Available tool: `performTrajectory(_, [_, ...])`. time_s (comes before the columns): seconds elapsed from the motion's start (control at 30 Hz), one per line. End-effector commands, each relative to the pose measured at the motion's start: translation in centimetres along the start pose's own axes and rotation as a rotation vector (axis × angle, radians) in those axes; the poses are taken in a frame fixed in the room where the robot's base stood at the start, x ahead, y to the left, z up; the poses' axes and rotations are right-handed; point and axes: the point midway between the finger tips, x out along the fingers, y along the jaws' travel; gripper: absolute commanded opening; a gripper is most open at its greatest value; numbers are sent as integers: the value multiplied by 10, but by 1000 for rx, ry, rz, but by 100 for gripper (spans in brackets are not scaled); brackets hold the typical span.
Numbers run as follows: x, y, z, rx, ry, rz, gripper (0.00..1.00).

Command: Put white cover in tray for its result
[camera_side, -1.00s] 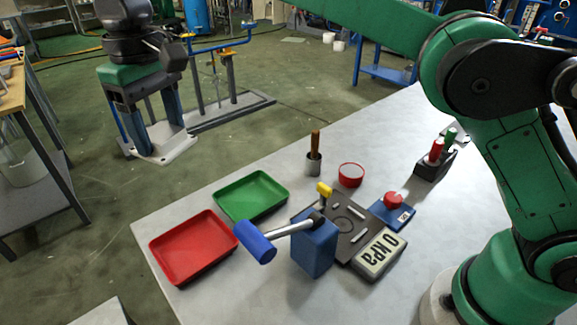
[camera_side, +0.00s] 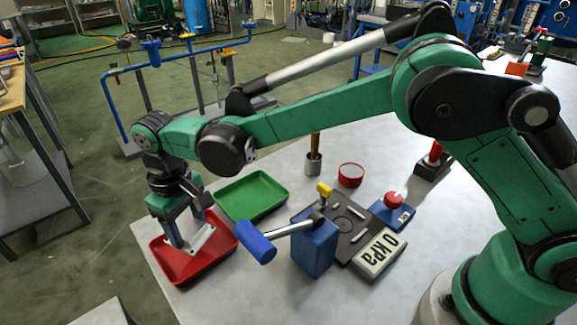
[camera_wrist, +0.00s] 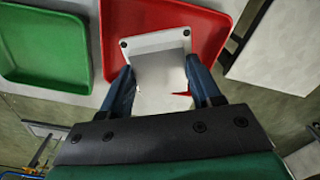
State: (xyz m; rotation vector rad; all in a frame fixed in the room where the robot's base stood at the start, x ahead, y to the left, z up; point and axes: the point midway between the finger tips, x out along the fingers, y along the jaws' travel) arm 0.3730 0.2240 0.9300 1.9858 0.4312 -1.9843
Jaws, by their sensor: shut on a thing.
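The white cover (camera_side: 199,239) is a flat pale plate with dark holes at its corners; it also shows in the wrist view (camera_wrist: 157,42). My gripper (camera_side: 181,233) is shut on it, with a blue finger on each side in the wrist view (camera_wrist: 163,88). The cover is at the red tray (camera_side: 222,240), within its outline. I cannot tell whether it touches the tray floor. The red tray shows in the wrist view (camera_wrist: 213,22) around the cover's far part. The green tray (camera_side: 252,196) is empty, beside the red one.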

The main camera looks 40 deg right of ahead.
Motion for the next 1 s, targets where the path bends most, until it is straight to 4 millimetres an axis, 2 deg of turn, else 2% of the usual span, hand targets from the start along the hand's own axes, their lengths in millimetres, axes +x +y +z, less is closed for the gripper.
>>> performTrajectory(0.1, [19, 0, 0, 0, 0, 0, 0])
performTrajectory(0.2, [29, 0, 0, 0, 0, 0, 0])
performTrajectory(0.6, [34, 0, 0, 0, 0, 0, 0])
performTrajectory(0.63, [34, 0, 0, 0, 0, 0, 66])
performTrajectory(0.7, [34, 0, 0, 0, 0, 0, 86])
performTrajectory(0.73, [34, 0, 0, 0, 0, 0, 89])
performTrajectory(1.0, [33, 0, 0, 0, 0, 0, 89])
